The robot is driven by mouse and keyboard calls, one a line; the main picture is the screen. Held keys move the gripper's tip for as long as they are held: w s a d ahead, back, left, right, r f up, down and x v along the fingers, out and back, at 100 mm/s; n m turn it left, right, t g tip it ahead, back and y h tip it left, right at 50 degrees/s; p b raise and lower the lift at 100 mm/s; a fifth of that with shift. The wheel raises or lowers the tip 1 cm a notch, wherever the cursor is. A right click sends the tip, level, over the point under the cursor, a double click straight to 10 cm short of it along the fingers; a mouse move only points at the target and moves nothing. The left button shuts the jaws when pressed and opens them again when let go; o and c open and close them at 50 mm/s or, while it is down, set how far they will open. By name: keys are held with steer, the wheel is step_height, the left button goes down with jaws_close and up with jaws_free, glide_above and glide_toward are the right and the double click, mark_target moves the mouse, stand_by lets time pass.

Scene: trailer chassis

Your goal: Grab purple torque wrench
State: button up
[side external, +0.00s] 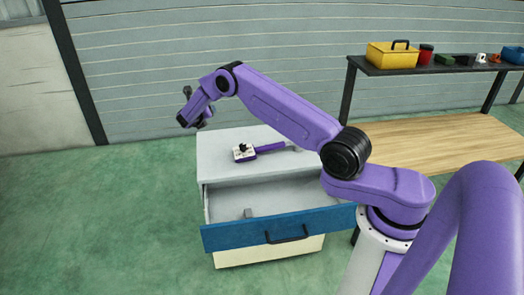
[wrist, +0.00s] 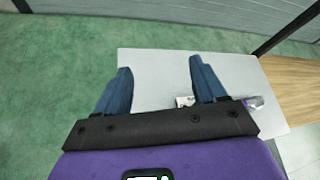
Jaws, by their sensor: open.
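The purple torque wrench (side external: 268,148) lies flat on the grey cabinet top, with a white and black head at its left end and a grey end at its right. In the wrist view the wrench (wrist: 255,102) is partly hidden behind my right finger, with its light end showing at the right. My gripper (side external: 188,122) is above and to the left of the wrench, apart from it. In the wrist view my gripper's two blue fingers (wrist: 160,75) are spread wide with nothing between them.
The cabinet (side external: 225,160) has a blue-fronted drawer (side external: 240,236) pulled open, with a small grey object inside. To the right stands a wooden workbench (side external: 430,145). Its upper shelf holds a yellow toolbox (side external: 392,55) and several small items. Green floor is clear at the left.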

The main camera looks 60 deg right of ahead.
steer(key=s+d+f+m+g+h, duration=0.1)
steer(key=s+d+f+m+g, duration=0.5)
steer(key=s, duration=0.4)
steer(key=s+d+f+m+g+h, duration=0.1)
steer(key=s+d+f+m+g, duration=0.45)
steer(key=s+m, duration=0.3)
steer(key=shift+n+t, duration=0.25)
steer(key=x, duration=0.7)
steer(key=s+x, duration=0.1)
steer(key=x, duration=0.3)
steer(key=shift+r, duration=0.35)
steer(key=shift+x, duration=3.3)
steer(key=shift+f, duration=0.2)
steer(key=c, duration=1.3)
jaws_close()
steer(key=shift+s+a+f, duration=0.15)
steer(key=shift+a+f, duration=0.05)
steer(key=shift+f, duration=0.05)
